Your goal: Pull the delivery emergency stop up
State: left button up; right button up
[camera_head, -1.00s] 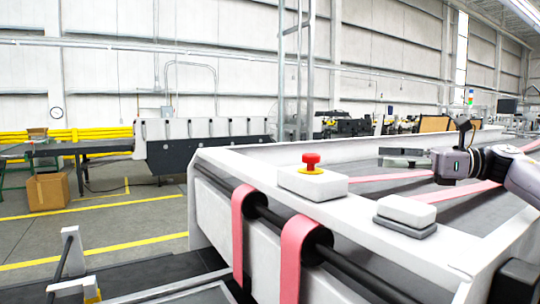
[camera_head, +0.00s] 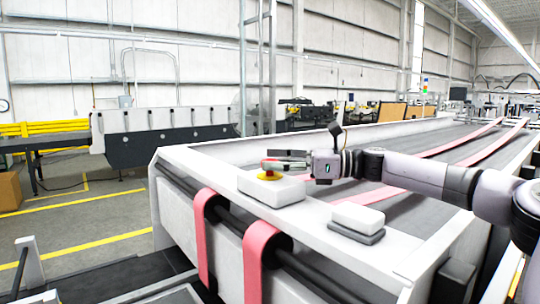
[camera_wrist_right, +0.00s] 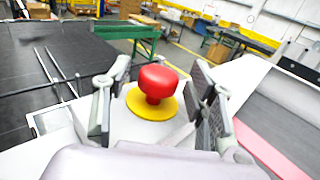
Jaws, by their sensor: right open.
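The delivery emergency stop is a red mushroom button (camera_wrist_right: 158,80) on a yellow disc (camera_wrist_right: 152,104), atop a white box on the machine's frame. In the right wrist view it stands between the two open fingers of my right gripper (camera_wrist_right: 158,92), with a gap on each side. My left gripper is not in view.
The white box (camera_head: 270,190) sits on the machine's white frame (camera_head: 300,228). A second, smaller white box (camera_head: 357,217) stands to its right, under my right arm. Pink belts (camera_head: 262,255) loop over a dark roller at the front. A cardboard box (camera_head: 8,190) lies far left.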

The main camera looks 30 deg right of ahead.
jog(key=shift+x, duration=0.85)
jog(key=shift+c, duration=0.2)
grip_shut()
